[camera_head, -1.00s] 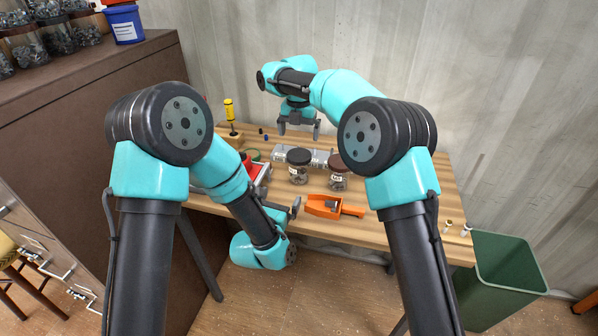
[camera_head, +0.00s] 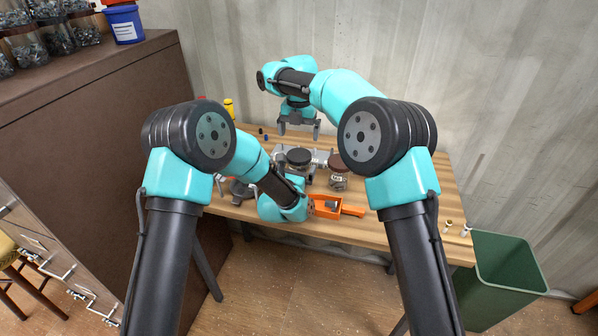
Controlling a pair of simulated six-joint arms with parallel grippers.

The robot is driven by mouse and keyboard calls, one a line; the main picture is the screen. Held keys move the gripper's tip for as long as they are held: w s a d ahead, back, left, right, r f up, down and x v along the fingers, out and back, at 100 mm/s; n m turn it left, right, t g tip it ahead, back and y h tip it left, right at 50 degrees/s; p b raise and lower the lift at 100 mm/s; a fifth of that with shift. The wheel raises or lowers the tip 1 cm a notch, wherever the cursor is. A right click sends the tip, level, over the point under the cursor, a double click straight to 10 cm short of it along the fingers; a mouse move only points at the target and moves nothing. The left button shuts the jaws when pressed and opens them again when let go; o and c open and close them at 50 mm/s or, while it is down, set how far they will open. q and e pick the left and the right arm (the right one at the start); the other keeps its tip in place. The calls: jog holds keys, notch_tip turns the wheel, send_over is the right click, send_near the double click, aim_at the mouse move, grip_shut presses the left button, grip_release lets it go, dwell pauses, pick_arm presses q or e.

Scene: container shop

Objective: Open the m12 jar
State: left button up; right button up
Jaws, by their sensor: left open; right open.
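Two lidded glass jars stand on the wooden workbench (camera_head: 415,215). The left jar (camera_head: 299,158) has a dark lid, and its lower part is mostly hidden by my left arm. The right jar (camera_head: 338,178) has a brown lid and a pale label too small to read. I cannot tell which is the m12 jar. My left gripper (camera_head: 297,169) is open, close in front of the left jar; its fingers are partly hidden and I cannot tell whether they touch it. My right gripper (camera_head: 298,131) is open and empty, pointing down behind the left jar.
A silver box stands behind the jars, partly hidden. A yellow-handled tool (camera_head: 229,108) stands at the back left. A green bin (camera_head: 500,275) is at the right. The bench's right part is mostly clear.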

pick_arm(q)
jog(key=shift+w+d, duration=0.15)
jog(key=shift+w, duration=0.25)
